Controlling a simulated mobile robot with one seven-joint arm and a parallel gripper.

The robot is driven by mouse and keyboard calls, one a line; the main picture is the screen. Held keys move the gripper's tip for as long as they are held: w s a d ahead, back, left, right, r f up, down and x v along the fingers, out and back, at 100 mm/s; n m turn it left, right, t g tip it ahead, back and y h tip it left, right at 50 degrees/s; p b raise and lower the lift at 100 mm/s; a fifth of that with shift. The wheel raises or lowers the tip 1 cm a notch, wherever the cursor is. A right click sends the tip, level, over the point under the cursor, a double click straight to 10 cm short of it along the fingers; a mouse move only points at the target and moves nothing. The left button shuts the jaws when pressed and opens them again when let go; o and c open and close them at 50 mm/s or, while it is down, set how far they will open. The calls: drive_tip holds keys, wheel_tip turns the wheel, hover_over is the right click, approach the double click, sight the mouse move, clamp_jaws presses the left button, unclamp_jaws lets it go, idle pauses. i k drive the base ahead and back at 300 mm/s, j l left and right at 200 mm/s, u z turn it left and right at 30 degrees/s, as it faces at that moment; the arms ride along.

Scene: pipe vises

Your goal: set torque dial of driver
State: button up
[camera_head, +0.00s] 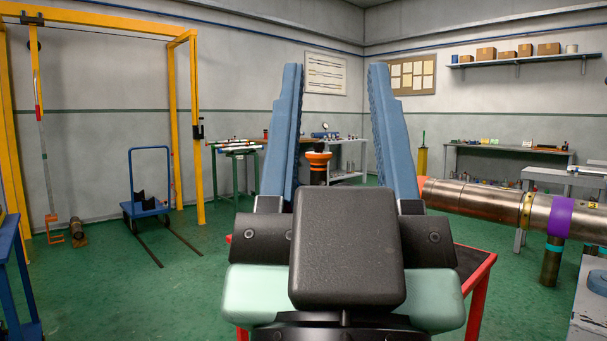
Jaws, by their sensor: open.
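My gripper (335,72) fills the middle of the view. Its two long blue fingers point up and away from me, wide apart, with nothing held between them. I cannot make out a driver or its torque dial for certain. Several small tools lie on the far green-legged bench (238,150) and on the bench at the right back (500,148), too small to tell apart. My gripper is well short of both benches and touches neither. The gripper's body hides much of what lies right in front of me.
A red-edged table (482,276) stands partly hidden beneath my gripper. A large steel pipe (480,200) with a purple band juts in at the right. An orange-topped object (318,157) shows between the fingers. A blue cart (148,208) and yellow gantry (174,120) stand left, with open green floor nearby.

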sight(319, 147)
drive_tip(key=i+j+z, duration=0.3)
drive_tip(key=i+j, duration=1.3)
drive_tip(key=i, duration=0.1)
